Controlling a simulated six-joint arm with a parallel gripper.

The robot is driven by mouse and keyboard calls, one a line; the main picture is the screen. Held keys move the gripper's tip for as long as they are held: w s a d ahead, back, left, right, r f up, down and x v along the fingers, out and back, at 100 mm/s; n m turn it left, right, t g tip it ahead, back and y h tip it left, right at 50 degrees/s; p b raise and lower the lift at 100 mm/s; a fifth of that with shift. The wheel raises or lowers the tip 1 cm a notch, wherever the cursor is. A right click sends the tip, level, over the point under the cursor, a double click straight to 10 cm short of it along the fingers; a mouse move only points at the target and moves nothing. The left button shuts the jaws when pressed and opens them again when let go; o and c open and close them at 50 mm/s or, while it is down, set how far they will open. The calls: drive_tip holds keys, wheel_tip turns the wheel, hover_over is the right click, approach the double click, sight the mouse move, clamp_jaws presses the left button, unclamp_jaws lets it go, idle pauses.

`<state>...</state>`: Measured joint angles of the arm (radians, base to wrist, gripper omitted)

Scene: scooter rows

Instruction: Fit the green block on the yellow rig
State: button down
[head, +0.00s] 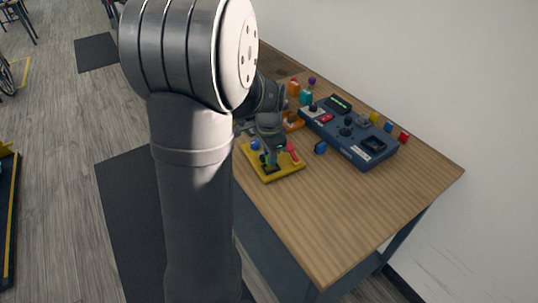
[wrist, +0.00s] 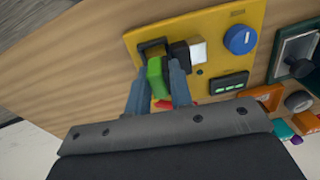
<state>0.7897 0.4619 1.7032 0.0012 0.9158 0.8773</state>
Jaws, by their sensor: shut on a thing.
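The yellow rig (head: 284,172) lies flat on the wooden table, and it fills the upper middle of the wrist view (wrist: 213,24). It bears a blue round knob (wrist: 240,38), a black frame (wrist: 152,48), a black piece with a pale face (wrist: 198,50) and a dark panel with green lights (wrist: 229,84). My gripper (wrist: 158,72) is shut on the green block (wrist: 155,76), one finger on each side. The block is beside the black frame; I cannot tell whether it touches the rig. In the head view my gripper (head: 269,150) is over the rig and largely hides the block.
A blue console (head: 350,135) stands behind the rig, with small coloured blocks around it. A small blue block (head: 320,147) lies between rig and console. An orange unit (head: 293,121) is close behind the rig. The table's near right part is clear.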

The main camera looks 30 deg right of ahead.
sight(269, 173)
drive_tip(key=f, duration=0.1)
drive_tip(key=s+f, duration=0.1)
drive_tip(key=a+f, duration=0.1)
drive_tip(key=shift+s+f+g+y, duration=0.15)
drive_tip(key=shift+g+y, duration=0.15)
drive_tip(key=c, duration=1.3)
unclamp_jaws()
drive_tip(key=shift+c, duration=1.2)
drive_tip(key=shift+d+r, duration=0.1)
drive_tip(key=shift+r, duration=0.3)
drive_tip(key=shift+o, duration=1)
drive_tip(key=shift+w+r, duration=0.2)
drive_tip(key=shift+r, duration=0.5)
drive_tip(key=shift+w+r, duration=0.15)
drive_tip(key=shift+r, duration=0.85)
drive_tip(key=shift+d+r, duration=0.1)
drive_tip(key=shift+r, duration=0.8)
